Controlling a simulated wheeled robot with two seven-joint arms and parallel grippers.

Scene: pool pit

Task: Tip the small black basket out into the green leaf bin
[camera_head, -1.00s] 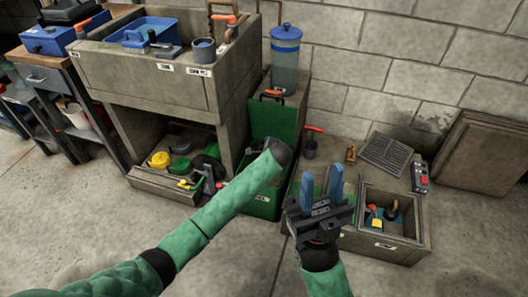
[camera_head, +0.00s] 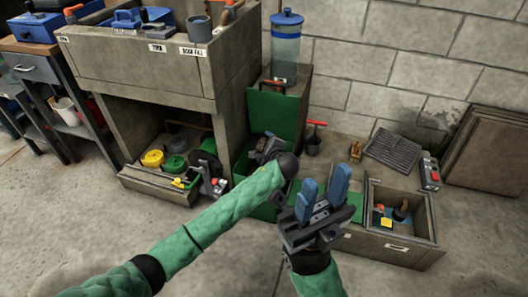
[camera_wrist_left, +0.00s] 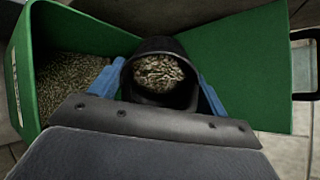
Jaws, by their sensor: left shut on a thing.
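My left gripper (camera_wrist_left: 160,88) is shut on the small black basket (camera_wrist_left: 133,88), with a blue finger on each side of it. The basket's round mouth faces the wrist camera, and brownish loose bits lie inside. The green leaf bin (camera_wrist_left: 28,62) lies just left of and behind the basket, with similar bits in it; its raised green panel (camera_wrist_left: 245,60) is on the right. In the head view the bin (camera_head: 272,112) stands beside the sink block, and my left arm hides much of its front. My right gripper (camera_head: 325,177) is empty, with its blue fingers apart.
A concrete sink unit (camera_head: 140,75) with a shelf of coloured lids (camera_head: 165,160) stands left of the bin. A blue-lidded container (camera_head: 286,48) stands behind it. Open floor lies in front.

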